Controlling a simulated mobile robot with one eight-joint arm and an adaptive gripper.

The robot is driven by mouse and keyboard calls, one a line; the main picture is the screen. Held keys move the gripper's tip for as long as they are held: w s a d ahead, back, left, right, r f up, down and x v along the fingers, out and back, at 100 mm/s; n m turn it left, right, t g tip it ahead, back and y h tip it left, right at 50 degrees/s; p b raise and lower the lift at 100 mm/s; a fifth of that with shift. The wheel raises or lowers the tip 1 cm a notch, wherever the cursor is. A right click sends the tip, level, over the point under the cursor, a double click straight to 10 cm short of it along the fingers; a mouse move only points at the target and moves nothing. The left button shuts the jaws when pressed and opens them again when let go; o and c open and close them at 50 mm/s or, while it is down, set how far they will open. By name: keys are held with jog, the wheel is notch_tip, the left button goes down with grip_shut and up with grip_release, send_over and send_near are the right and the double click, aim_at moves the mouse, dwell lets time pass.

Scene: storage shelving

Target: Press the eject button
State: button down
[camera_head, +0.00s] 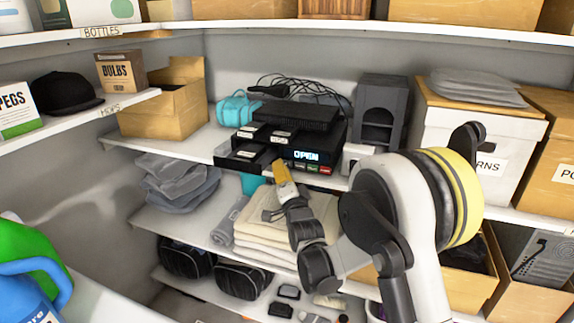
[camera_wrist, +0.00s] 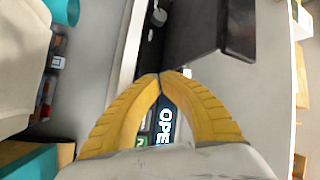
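The black player (camera_head: 327,140) sits on the middle shelf, its lit display (camera_head: 312,156) reading "OPEN". Small green and red buttons (camera_head: 312,168) line its front below the display. A dark tray-like part (camera_head: 247,157) juts out at the left of the front. My gripper (camera_head: 278,163) has yellow fingers and is just in front of the player, by the left end of the display. In the wrist view the fingertips (camera_wrist: 160,75) meet with nothing between them. Part of the display (camera_wrist: 165,127) and a green button (camera_wrist: 141,141) show behind the fingers. I cannot tell whether the fingers touch the player.
Dark boxes (camera_head: 300,116) and cables are on and behind the player. A teal bag (camera_head: 237,108) stands left, a grey cabinet-like object (camera_head: 379,112) right. Folded beige cloths (camera_head: 275,228) lie on the shelf below, under my arm. A white box (camera_head: 462,140) stands farther right.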

jog(key=shift+w, duration=0.15)
jog(key=shift+w+d, duration=0.15)
jog(key=shift+w, duration=0.15)
jog(key=shift+w+d+b, duration=0.1)
jog(key=shift+w+b, duration=0.2)
jog(key=shift+w, duration=0.05)
dwell(0.9)
jog(key=shift+s, duration=0.1)
jog(key=shift+s+a, duration=0.25)
jog(key=shift+s, duration=0.4)
jog(key=shift+s, duration=0.15)
jog(key=s, duration=0.1)
jog(key=s+a+b, duration=0.1)
jog(key=s, duration=0.2)
jog(key=shift+s+a, duration=0.25)
jog(key=shift+a, duration=0.1)
dwell(0.5)
